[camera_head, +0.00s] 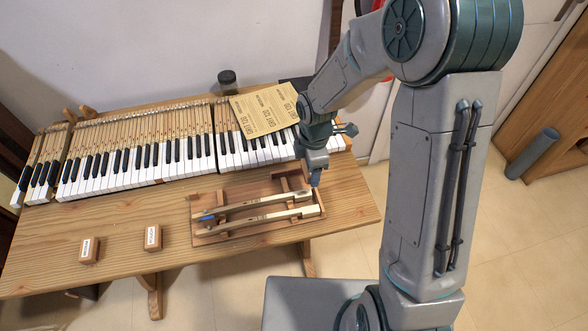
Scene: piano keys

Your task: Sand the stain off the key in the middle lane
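A wooden tray (230,239) with lanes stands at the front right of the table. Two long pale wooden keys lie in it: a farther key (250,203) and a nearer key (262,218). The farther key seems to lie in the middle lane. A small blue patch (207,218) shows near the left end of the keys; I cannot tell what it is. No stain can be made out at this size. My gripper (316,178) points down at the tray's right end, near the keys' right ends. I cannot tell whether its fingers are open or hold something.
A piano keyboard (130,165) fills the back of the wooden table (120,225). Sandpaper sheets (265,112) lie on its right part, near a dark jar (228,82). Two labelled wooden blocks (89,250) (153,238) stand at the front left, with bare table around them.

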